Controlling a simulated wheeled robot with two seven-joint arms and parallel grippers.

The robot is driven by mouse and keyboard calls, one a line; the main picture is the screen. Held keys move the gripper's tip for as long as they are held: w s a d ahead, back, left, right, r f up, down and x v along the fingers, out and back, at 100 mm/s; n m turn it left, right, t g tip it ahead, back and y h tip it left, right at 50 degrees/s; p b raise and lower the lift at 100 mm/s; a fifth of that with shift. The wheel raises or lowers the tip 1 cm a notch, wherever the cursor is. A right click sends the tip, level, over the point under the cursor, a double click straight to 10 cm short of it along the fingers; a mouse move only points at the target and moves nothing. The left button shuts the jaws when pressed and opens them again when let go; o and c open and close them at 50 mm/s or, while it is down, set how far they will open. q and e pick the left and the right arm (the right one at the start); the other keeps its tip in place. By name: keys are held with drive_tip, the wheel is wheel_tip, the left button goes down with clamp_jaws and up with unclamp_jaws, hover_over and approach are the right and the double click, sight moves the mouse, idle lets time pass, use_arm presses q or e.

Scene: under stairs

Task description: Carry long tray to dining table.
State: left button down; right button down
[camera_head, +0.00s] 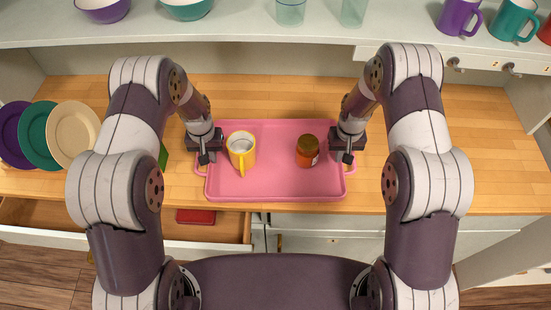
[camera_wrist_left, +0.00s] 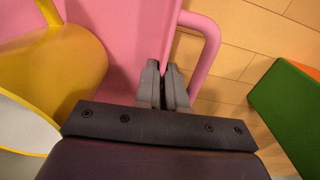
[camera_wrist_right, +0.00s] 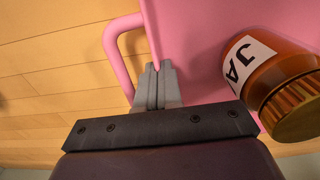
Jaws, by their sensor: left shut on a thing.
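The long pink tray (camera_head: 272,184) lies on the wooden counter, with a looped handle at each short end.
Purple, green and cream plates (camera_head: 72,134) stand left on the counter (camera_head: 285,92). A green object (camera_head: 163,156) is close to my left arm. Below, an open drawer (camera_head: 130,222) holds a red item (camera_head: 196,217). A shelf (camera_head: 235,28) with bowls, glasses and mugs (camera_head: 459,18) runs behind.

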use_arm(q)
drive_tip(key=shift+w+r, duration=0.1)
drive_tip(key=shift+r, duration=0.1)
use_arm(e)
drive_tip(key=shift+w+r, duration=0.1)
drive_tip(key=shift+r, duration=0.1)
